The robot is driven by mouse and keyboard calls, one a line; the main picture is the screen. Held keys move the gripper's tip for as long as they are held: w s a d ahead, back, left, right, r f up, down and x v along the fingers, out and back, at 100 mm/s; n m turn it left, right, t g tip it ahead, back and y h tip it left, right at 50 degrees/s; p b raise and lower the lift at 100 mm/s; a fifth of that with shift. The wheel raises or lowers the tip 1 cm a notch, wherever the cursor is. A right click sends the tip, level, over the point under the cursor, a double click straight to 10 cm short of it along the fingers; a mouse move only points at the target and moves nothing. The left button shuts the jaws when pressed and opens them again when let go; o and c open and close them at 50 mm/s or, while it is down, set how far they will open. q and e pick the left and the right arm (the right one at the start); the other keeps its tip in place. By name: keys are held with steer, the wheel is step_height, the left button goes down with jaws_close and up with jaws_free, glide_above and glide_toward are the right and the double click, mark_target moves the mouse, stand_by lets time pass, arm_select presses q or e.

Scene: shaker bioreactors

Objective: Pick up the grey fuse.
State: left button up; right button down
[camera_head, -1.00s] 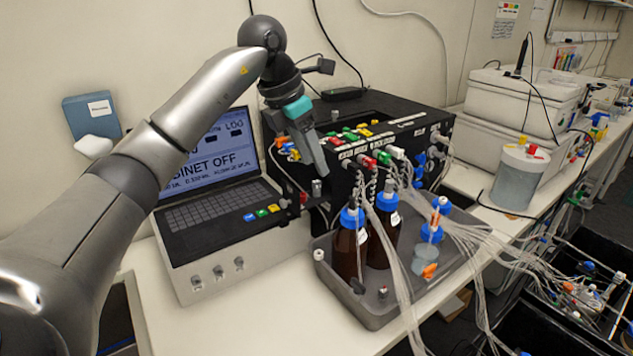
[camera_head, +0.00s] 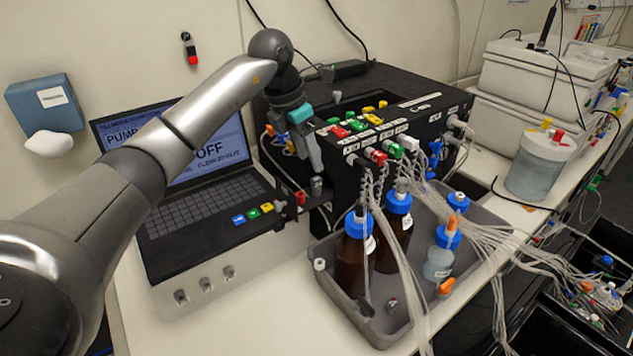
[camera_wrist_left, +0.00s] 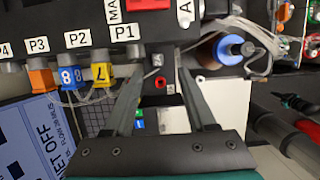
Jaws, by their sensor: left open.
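A small grey fuse (camera_head: 317,186) stands upright by the front left corner of the black pump box, beside a red fuse (camera_head: 300,198). My left gripper (camera_head: 316,168) is just above the grey fuse, with its fingers pointing down. In the left wrist view my left gripper (camera_wrist_left: 161,75) is open, and a small grey marked piece (camera_wrist_left: 158,60), which looks like the grey fuse, shows between the fingertips. I cannot tell whether either finger touches it. A red ring-like piece (camera_wrist_left: 160,85) lies close by. My right gripper is not in view.
The black pump box (camera_head: 345,165) is close beside the gripper. A grey tray (camera_head: 375,328) with brown bottles and loose tubing stands in front right.

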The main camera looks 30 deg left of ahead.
mark_target(316, 178)
arm_select(q)
steer(key=shift+p+x, duration=0.5)
steer(key=shift+x, duration=2.7)
steer(key=shift+w+a, duration=0.1)
steer(key=shift+a, duration=0.1)
jaws_close()
